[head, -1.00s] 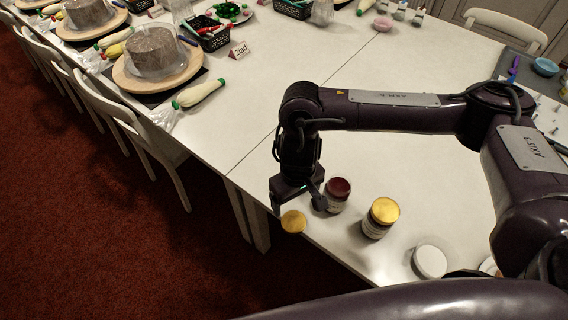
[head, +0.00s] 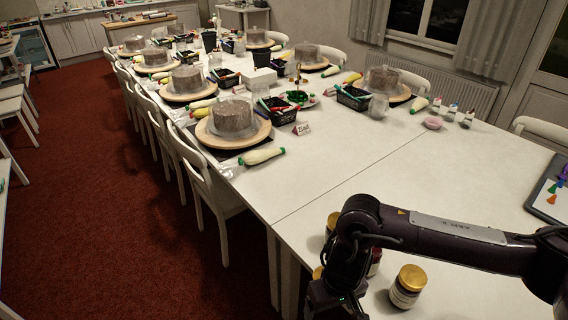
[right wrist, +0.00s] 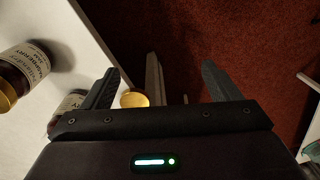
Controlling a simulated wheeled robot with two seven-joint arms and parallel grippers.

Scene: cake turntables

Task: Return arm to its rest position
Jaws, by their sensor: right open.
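My right arm comes in from the right in the head view, and its dark gripper (head: 335,300) is at the bottom edge, by the table's near edge. In the right wrist view the right gripper (right wrist: 160,88) has its fingers wide apart with nothing clamped. A gold lid (right wrist: 134,98) shows beside its left finger; it also shows in the head view (head: 318,272), partly hidden by my arm. I cannot tell what the lid rests on. My left gripper is not in view.
A gold-lidded jam jar (head: 407,287) and a dark red jar (head: 374,262) stand close to my right forearm. Another jar (head: 331,222) is partly hidden behind it. Cakes on turntables (head: 233,130) line the far part.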

